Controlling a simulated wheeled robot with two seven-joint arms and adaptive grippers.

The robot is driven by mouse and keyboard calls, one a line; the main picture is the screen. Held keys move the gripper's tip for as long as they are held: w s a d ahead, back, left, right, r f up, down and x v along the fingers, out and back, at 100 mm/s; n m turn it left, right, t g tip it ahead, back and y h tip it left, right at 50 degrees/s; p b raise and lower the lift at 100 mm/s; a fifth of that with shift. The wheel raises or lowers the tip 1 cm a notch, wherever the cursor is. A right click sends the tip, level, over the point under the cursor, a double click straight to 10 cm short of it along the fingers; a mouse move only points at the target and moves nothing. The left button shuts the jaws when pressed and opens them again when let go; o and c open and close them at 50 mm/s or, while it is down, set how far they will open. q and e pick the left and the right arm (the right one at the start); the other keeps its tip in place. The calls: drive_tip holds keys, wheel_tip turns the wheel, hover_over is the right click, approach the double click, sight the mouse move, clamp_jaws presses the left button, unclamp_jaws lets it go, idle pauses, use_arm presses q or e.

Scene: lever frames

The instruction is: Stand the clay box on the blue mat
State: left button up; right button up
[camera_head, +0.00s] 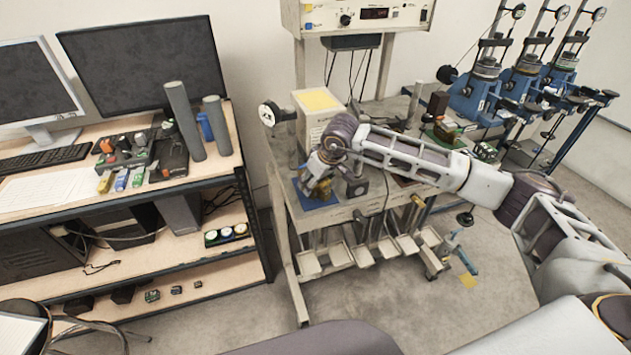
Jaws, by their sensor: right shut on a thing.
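The blue mat (307,203) lies on the left part of the bench top, partly covered by my right gripper. My right gripper (317,184) points down over the mat and is shut on a small tan-yellow thing (322,190), which I take to be the clay box. The fingers hide most of it, so I cannot tell whether its bottom touches the mat. My left gripper is not in view.
A dark block (358,187) stands just right of the mat. A pale box with a yellow top (318,101) stands behind my gripper. The bench's front edge (340,213) is close. A shelf desk (237,155) stands at left.

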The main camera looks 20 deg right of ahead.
drive_tip(key=o, duration=1.4)
drive_tip(key=shift+s+f, duration=0.3)
drive_tip(key=shift+f, duration=0.35)
drive_tip(key=o, duration=0.5)
drive_tip(key=shift+w, duration=0.35)
drive_tip(key=shift+s+r, duration=0.1)
drive_tip(key=shift+r, duration=0.05)
drive_tip(key=shift+v, duration=6)
